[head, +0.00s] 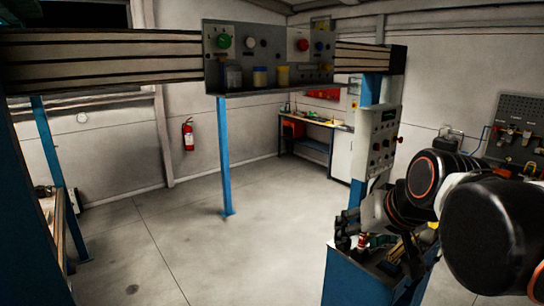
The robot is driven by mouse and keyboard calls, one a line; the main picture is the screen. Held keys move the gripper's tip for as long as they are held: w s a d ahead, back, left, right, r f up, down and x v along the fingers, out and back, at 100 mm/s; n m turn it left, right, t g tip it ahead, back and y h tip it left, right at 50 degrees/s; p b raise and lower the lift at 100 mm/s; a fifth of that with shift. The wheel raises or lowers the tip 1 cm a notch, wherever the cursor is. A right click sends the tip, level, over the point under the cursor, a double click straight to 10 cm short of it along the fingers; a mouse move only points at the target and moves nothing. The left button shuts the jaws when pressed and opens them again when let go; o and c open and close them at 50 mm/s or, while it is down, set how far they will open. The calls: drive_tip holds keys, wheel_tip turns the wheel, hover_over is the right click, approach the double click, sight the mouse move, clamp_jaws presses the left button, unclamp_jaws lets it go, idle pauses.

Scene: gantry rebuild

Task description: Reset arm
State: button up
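My arm comes in from the right edge, with dark rounded joints and orange rings. It is bent and raised in front of the blue cabinet (345,277). My gripper (370,222) appears as a grey shape at the arm's left end, just above the cluttered cabinet top.
An overhead gantry beam carries a control panel (270,42) with knobs and small jars. A blue post (223,155) stands mid-floor. A grey control box (382,135) is near my arm. A workbench (310,122) and fire extinguisher (188,134) are behind. The left-centre floor is clear.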

drive_tip(key=s+d+f+b, duration=0.1)
drive_tip(key=s+f+b, duration=0.3)
drive_tip(key=f+b, duration=0.6)
drive_tip(key=s+f+h+b, duration=0.1)
drive_tip(key=s+f+b, duration=0.3)
drive_tip(key=f+b, duration=0.6)
drive_tip(key=s+d+f+n+b, duration=0.1)
drive_tip(key=s+f+b, duration=0.2)
drive_tip(key=f+b, duration=0.6)
wheel_tip(320, 180, down, 14)
drive_tip(key=shift+s+d+f+g+h+b, duration=0.25)
drive_tip(key=shift+s+d+g+h+b, duration=0.05)
drive_tip(key=shift+s+d+g+b, duration=0.1)
